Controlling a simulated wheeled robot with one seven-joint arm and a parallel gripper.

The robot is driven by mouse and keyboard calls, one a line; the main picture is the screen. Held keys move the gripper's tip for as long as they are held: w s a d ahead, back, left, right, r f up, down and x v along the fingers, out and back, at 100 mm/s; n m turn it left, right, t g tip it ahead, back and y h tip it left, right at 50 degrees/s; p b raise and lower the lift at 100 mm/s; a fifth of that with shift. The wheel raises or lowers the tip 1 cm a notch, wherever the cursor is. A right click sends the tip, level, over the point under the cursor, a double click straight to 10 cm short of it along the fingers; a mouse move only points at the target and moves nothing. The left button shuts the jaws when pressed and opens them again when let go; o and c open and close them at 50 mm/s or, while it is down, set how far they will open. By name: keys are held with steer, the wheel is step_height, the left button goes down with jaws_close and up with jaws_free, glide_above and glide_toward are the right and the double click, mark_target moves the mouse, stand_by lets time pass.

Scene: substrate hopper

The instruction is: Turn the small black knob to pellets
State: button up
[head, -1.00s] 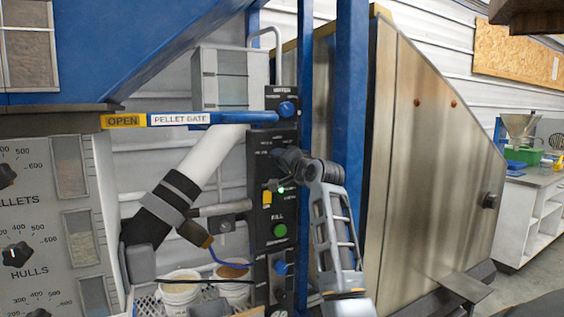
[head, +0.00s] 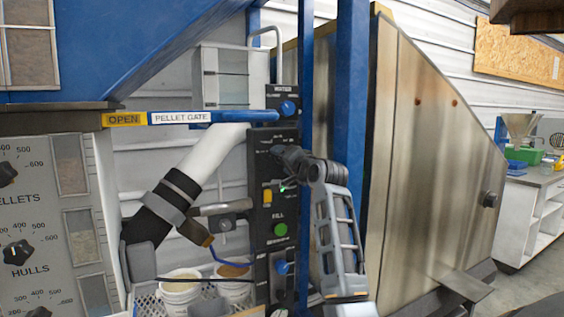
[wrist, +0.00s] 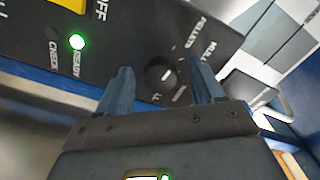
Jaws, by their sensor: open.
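The small black knob (wrist: 162,75) is round, with a short white mark on its face, on a dark control panel (wrist: 120,35) in the wrist view. Labels reading PELLETS and HULL, partly blurred, are printed beside it. My gripper (wrist: 161,68) is open, with one finger on each side of the knob; whether they touch it I cannot tell. In the head view my gripper (head: 284,165) is at the middle of the tall black panel (head: 259,190) and hides the knob there.
A blue selector knob (head: 287,107) is above and a green button (head: 280,230) below. A green light (wrist: 76,41) glows at READY. A blue pellet gate handle (head: 225,117) lies across the upper left. A blue post (head: 350,100) and a metal hopper (head: 425,170) stand close on the right.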

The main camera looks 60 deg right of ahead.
steer(key=v, duration=0.6)
steer(key=shift+s+a+b, duration=0.2)
steer(key=shift+a+b, duration=0.05)
steer(key=shift+b, duration=0.2)
steer(key=s+a+f+n+y, duration=0.2)
steer(key=s+a+f+n, duration=0.15)
steer(key=a+f, duration=0.95)
steer(key=s+a+f+n+y, duration=0.2)
steer(key=a+f+n, duration=0.2)
steer(key=a+f, duration=0.9)
steer(key=s+a+f+n+y, duration=0.3)
steer(key=s+a+f+n, duration=0.15)
steer(key=s+a, duration=0.7)
steer(key=s+a+r+n+y, duration=0.1)
steer(key=s+a+r+n, duration=0.1)
steer(key=s, duration=0.5)
steer(key=s+a+r+n+y, duration=0.2)
steer(key=s+a+n, duration=0.2)
steer(key=s+a, duration=0.3)
steer(key=shift+s+a+y, duration=0.3)
